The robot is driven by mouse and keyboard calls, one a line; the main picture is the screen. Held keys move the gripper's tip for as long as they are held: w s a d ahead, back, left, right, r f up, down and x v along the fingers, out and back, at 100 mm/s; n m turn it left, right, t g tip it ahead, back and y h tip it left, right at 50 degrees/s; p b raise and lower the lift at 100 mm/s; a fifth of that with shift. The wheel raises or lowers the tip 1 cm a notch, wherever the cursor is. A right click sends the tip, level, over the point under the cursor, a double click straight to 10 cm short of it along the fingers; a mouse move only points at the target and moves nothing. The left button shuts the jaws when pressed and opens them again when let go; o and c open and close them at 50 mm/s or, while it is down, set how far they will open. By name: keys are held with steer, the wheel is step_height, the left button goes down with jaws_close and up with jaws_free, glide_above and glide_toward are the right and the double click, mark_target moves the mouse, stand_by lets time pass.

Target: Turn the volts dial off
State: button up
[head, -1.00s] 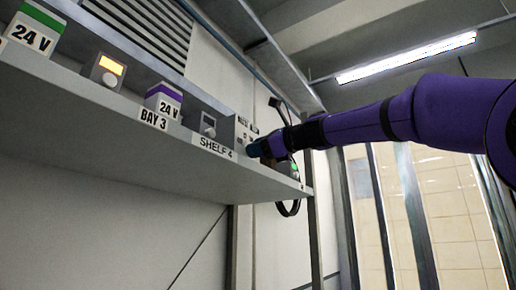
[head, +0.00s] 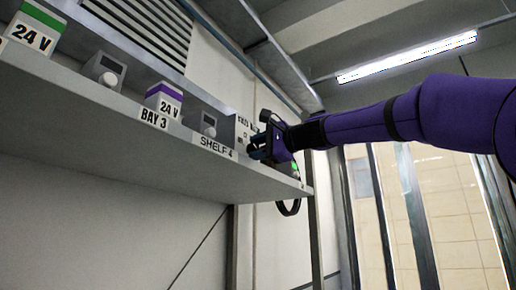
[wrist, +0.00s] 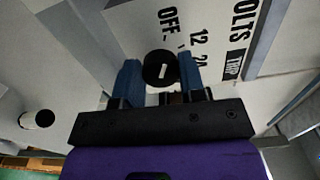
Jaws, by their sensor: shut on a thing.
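The volts dial (wrist: 151,60) is a small round black knob with a short white mark, seen in the wrist view on a pale panel (wrist: 130,25). The panel is printed VOLTS, OFF, 12 and 24. The mark runs roughly up and down in the picture, and OFF is printed above the knob. My gripper (wrist: 161,76) is shut on the dial, with one blue finger on each side. In the head view my gripper (head: 256,146) is at the right end of the shelf, against the panel, and hides the dial.
The shelf (head: 110,150) carries 24 V boxes, one green-topped (head: 38,27) and one purple-topped (head: 164,100), and grey modules with dark screens (head: 106,72). A green light (head: 295,167) and a black cable (head: 289,208) are close beside my gripper. Open room lies below the shelf.

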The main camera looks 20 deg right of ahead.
steer(key=shift+n, duration=0.4)
steer(key=shift+f, duration=0.1)
steer(key=o, duration=0.9)
